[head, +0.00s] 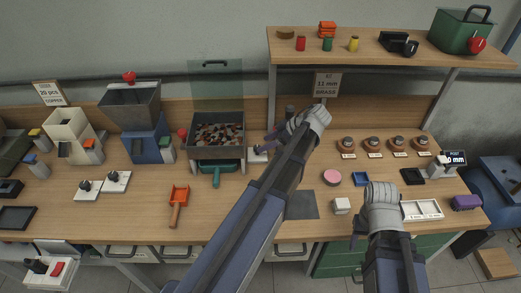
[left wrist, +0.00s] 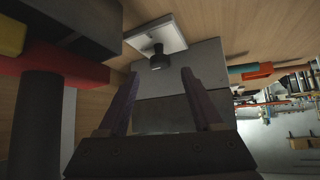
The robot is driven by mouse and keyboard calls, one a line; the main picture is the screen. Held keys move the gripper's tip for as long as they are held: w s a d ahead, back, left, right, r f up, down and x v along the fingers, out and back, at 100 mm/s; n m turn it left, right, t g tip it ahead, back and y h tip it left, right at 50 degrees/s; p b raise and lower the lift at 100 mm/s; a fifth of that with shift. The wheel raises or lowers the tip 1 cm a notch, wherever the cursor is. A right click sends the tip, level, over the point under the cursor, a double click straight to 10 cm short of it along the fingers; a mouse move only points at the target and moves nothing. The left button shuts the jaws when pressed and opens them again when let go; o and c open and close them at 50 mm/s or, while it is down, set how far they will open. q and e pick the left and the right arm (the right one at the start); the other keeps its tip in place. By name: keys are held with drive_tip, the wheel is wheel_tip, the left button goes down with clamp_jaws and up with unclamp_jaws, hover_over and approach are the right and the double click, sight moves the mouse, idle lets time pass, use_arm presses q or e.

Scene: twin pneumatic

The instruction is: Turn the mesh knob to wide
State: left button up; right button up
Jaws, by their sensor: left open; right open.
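A white plate (head: 257,157) lies on the bench just right of the sieve box. A black knob on a white plate shows ahead of my fingers in the left wrist view (left wrist: 157,56); I take it for the mesh knob, but its setting cannot be read. My left gripper (head: 264,146) is over that plate, and its two purple fingers are apart and empty in the left wrist view (left wrist: 160,105), short of the knob. The sieve box (head: 217,152) holds many mixed pieces. My right gripper (head: 357,236) is open over the front right of the bench; its fingers are mostly hidden.
Left of the box stand a blue hopper machine (head: 146,144), two white plates with black knobs (head: 117,181) and an orange scoop (head: 179,200). A sign reading 11 mm brass (head: 327,84) hangs from the shelf.

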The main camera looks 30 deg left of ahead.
sight(258, 147)
use_arm(q)
drive_tip(key=b+x, duration=0.1)
drive_tip(key=x, duration=0.2)
drive_tip(key=shift+d+f, duration=0.1)
drive_tip(key=shift+f, duration=0.05)
drive_tip(key=shift+s+a+f+b, duration=0.1)
drive_tip(key=shift+a+f+b, duration=0.05)
drive_tip(key=shift+a+b, duration=0.25)
use_arm(e)
wheel_tip(258, 147, down, 3)
drive_tip(key=shift+r, duration=0.2)
use_arm(q)
clamp_jaws()
